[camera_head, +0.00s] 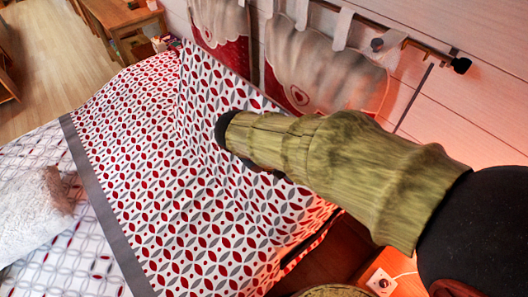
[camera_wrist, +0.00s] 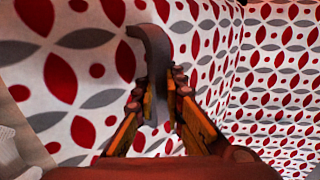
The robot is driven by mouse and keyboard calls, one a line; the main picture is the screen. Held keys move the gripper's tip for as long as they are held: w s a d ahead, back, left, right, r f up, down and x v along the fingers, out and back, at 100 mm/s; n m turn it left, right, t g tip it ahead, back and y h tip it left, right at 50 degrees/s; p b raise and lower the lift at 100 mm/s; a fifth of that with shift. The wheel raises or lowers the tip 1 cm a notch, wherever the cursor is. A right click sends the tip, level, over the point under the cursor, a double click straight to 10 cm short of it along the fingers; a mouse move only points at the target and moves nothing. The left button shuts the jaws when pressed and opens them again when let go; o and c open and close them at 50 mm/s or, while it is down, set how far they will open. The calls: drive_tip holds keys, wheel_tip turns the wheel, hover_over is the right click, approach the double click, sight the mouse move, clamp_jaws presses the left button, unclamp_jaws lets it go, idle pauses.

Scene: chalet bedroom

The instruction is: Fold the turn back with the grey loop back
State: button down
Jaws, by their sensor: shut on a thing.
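The turn back (camera_head: 150,150) is white cloth with red and grey leaf shapes, spread over the bed with a grey band along its left side. Its right part rises in a slanting sheet beside my arm. In the wrist view the cloth (camera_wrist: 270,85) fills most of the picture. The grey loop (camera_wrist: 153,45) curves down from the cloth between the fingers of my gripper (camera_wrist: 161,88). My gripper is shut on the loop's lower part. In the head view my arm hides the gripper and the loop.
A pale fluffy pillow or throw (camera_head: 30,210) lies on the bed at the left. A wooden table (camera_head: 125,22) stands at the top left. Hangings (camera_head: 325,70) hang on the wall behind my arm. A wall socket (camera_head: 381,283) with a cable is at the lower right.

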drive_tip(key=shift+s+a+r, duration=0.5)
drive_tip(key=shift+s+a, duration=0.25)
drive_tip(key=shift+a, duration=0.15)
drive_tip(key=s+a, duration=0.6)
drive_tip(key=shift+s+a+r+p, duration=0.15)
drive_tip(key=shift+a+r+p, duration=0.1)
drive_tip(key=shift+p, duration=0.05)
drive_tip(key=s+a+f, duration=0.2)
drive_tip(key=s+a, duration=0.4)
drive_tip(key=shift+s, duration=0.2)
drive_tip(key=s+a+f+b, duration=0.2)
drive_tip(key=s+a+f, duration=0.2)
drive_tip(key=s+a, duration=0.1)
drive_tip(key=shift+s+a+f, duration=0.2)
drive_tip(key=shift+s+f, duration=0.1)
drive_tip(key=shift+s, duration=0.1)
